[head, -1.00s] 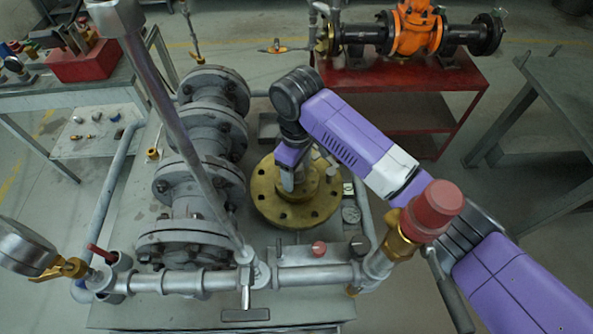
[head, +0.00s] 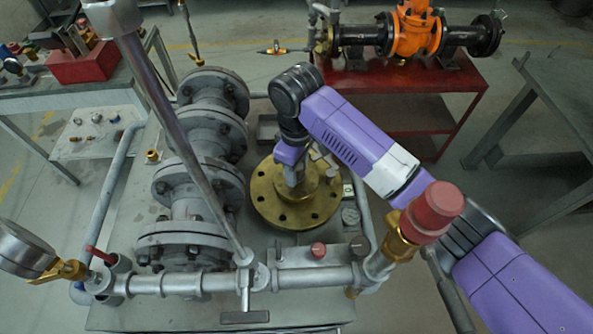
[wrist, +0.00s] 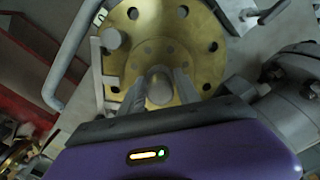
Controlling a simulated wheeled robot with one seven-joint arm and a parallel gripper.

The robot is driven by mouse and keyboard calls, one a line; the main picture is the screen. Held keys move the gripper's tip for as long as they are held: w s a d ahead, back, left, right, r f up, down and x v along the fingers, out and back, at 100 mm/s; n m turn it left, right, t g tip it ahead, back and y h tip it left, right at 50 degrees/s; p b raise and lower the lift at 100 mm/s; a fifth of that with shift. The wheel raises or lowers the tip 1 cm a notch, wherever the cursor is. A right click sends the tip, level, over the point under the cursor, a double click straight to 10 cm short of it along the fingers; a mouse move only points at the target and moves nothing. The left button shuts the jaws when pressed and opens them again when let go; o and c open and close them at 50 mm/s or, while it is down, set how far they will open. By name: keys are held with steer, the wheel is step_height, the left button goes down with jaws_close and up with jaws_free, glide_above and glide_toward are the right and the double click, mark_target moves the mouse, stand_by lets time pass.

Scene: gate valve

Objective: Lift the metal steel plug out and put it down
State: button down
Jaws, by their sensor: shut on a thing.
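The steel plug (wrist: 160,88) is a grey, round-topped metal piece at the middle of the brass flange in the wrist view. My gripper (wrist: 160,94) is shut on it, one finger on each side. In the head view my gripper (head: 293,180) points down over the brass flange (head: 268,205); the fingers and my arm hide most of the plug there. I cannot tell whether the plug's lower end is still inside the flange's centre.
Grey flanged pipework (head: 190,190) stands left of the brass flange. A pipe with a red-capped valve (head: 432,208) crosses in front. A small gauge (head: 351,215) lies right of the flange. A white sheet with small fittings (head: 95,133) lies at the left.

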step_height(320, 180, up, 23)
steer(key=p, duration=0.6)
steer(key=shift+r+p, duration=0.15)
steer(key=shift+p, duration=0.2)
stand_by(0.5)
steer(key=shift+r, duration=0.15)
stand_by(0.3)
